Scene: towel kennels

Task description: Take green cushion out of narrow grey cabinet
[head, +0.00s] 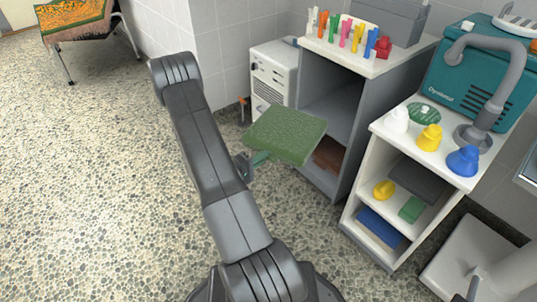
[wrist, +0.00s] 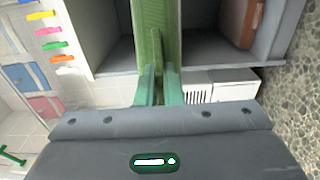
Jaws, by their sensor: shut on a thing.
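The green cushion (head: 286,134) is a flat, square, textured pad. My gripper (head: 262,157) is shut on its near edge and holds it roughly level above the floor. In the wrist view the cushion (wrist: 155,25) shows edge-on between the two teal fingers (wrist: 158,90). The narrow grey cabinet (head: 364,115) stands behind it with an open front. In the head view the cushion overlaps the lower left of the opening and seems to be mostly in front of it. Whether its far edge is clear of the cabinet I cannot tell.
A brown folded thing (head: 329,155) lies in the cabinet's lower compartment. Coloured pegs (head: 345,30) and a grey box (head: 388,18) stand on top. A white unit (head: 274,75) is to the left, a white shelf (head: 362,222) to the right. The pebbled floor (head: 90,180) at left is clear.

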